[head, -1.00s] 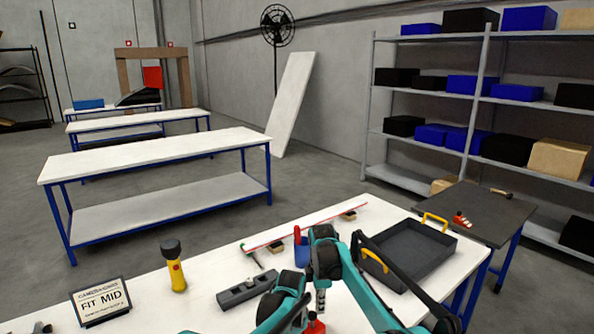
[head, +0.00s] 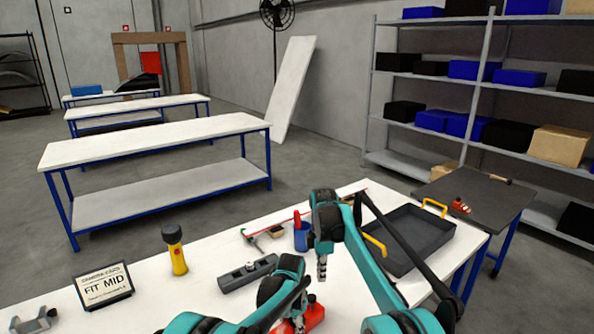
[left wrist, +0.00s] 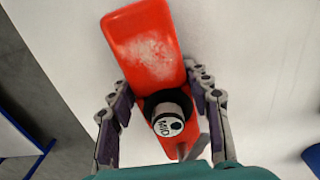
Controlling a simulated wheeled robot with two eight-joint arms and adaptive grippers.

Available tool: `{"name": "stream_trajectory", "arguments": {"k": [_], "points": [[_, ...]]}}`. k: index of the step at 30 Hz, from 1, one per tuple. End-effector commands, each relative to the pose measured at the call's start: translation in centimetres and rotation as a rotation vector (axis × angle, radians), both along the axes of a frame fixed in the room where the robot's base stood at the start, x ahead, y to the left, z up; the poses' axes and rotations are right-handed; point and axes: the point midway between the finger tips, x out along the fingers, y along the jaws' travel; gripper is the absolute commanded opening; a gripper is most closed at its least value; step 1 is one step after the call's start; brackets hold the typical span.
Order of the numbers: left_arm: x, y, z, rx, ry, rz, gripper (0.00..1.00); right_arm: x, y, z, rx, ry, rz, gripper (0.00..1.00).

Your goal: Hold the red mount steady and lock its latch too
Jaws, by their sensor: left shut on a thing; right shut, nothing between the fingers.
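The red mount (left wrist: 140,45) lies on the white table top between my left gripper's fingers. In the left wrist view it carries a dark cylinder (left wrist: 168,118) with a round "MID" label, and a thin grey lever shows beside it; I cannot tell the latch's state. In the head view only part of the mount (head: 314,314) shows at the bottom, behind my left arm. My left gripper (left wrist: 158,88) is shut on the mount, one finger on each side. My right gripper (head: 322,276) is shut and empty, pointing down above the table, beyond the mount.
A grey block (head: 246,273), a yellow flashlight (head: 178,258), a "FIT MID" sign (head: 103,286) and a blue cup (head: 302,237) stand on the table. A dark tray (head: 425,240) with yellow handles is at the right. A dark side table (head: 480,205) stands beyond it.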

Motion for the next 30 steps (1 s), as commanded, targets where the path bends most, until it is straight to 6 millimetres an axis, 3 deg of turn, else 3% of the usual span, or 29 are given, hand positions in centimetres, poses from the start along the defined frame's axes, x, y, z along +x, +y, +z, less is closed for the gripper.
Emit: {"name": "stream_trajectory", "arguments": {"k": [10, 24, 30], "points": [[0.0, 0.0, 0.0, 0.0, 0.0, 0.0, 0.14, -2.2, 0.1, 0.5, 0.0, 0.0, 0.0, 0.0], [0.0, 0.0, 0.0, 0.0, 0.0, 0.0, 0.14, -2.3, 0.0, -5.0, 0.001, 0.0, 0.0, 0.0], [0.0, 0.0, 0.0, 0.0, 0.0, 0.0, 0.14, -2.3, 0.0, -5.9, 0.0, 0.0, 0.0, 0.0]]}}
